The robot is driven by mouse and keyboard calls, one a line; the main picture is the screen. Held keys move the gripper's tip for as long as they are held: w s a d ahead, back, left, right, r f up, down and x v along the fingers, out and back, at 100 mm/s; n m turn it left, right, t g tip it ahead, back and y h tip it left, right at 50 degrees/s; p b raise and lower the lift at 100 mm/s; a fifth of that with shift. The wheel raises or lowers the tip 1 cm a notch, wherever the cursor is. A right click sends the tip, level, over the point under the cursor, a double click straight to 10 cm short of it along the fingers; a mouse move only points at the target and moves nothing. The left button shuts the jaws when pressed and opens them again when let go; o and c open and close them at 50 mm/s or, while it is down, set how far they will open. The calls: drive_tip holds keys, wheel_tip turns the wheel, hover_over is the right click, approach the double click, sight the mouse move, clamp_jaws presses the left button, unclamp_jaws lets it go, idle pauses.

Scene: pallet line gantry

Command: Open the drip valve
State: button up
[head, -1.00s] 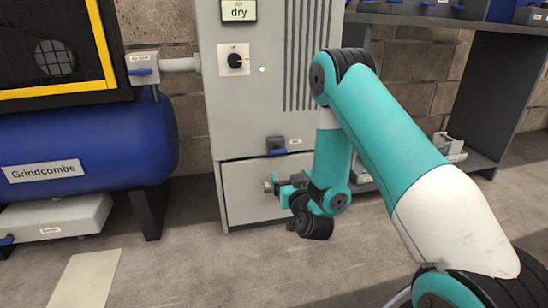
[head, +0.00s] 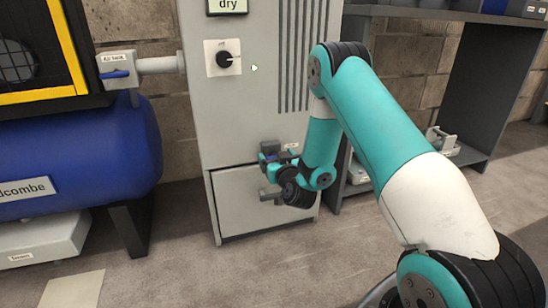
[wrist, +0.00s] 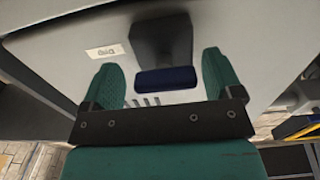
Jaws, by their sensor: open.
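The drip valve is a dark box (wrist: 162,35) with a blue lever (wrist: 166,79) on the front of the grey dryer cabinet. In the wrist view the lever lies crosswise between the two green fingers of my gripper (wrist: 162,84), with a gap on both sides. A small label (wrist: 107,52) sits beside the valve. In the head view my gripper (head: 273,158) is at the valve (head: 268,147) and partly covers it; the lever is hard to make out there. My gripper is open and holds nothing.
Below the valve is a lower cabinet panel (head: 240,205) with a protruding handle (head: 268,195). A black dial (head: 224,59) is higher up. A blue tank (head: 80,150) with an air valve (head: 117,72) stands left. A dark shelf unit (head: 462,100) stands right.

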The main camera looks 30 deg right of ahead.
drive_tip(key=shift+a, duration=0.1)
drive_tip(key=shift+a, duration=0.1)
drive_tip(key=shift+c, duration=0.7)
drive_tip(key=shift+w, duration=0.1)
drive_tip(key=c, duration=0.8)
